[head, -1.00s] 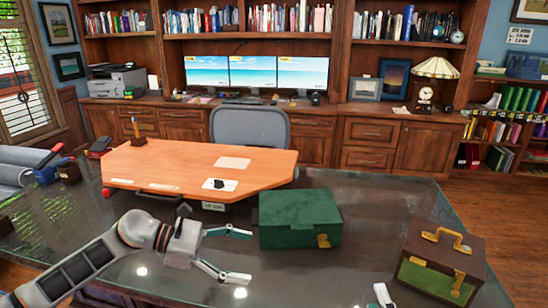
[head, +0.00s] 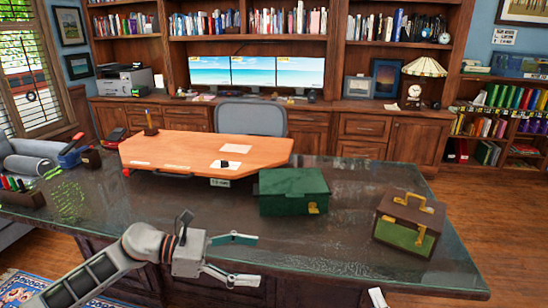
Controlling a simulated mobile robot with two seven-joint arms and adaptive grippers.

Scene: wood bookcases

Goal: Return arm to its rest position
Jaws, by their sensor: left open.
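My left arm (head: 98,276) comes in from the lower left, stretched forward. Its gripper (head: 256,259) is open and empty, with two fingers spread apart and pointing right. In the picture it overlaps the front edge of the glass-topped desk (head: 340,240), below the green box. It appears to touch nothing. Only a small pale tip of what looks like my right gripper (head: 377,298) shows at the bottom edge; the rest is out of frame.
A green box (head: 293,197) and a brown and green case (head: 408,226) with a brass handle stand on the desk. An orange wooden board (head: 190,150) lies behind. Wooden floor (head: 500,238) is clear at right. A patterned rug (head: 30,288) lies lower left.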

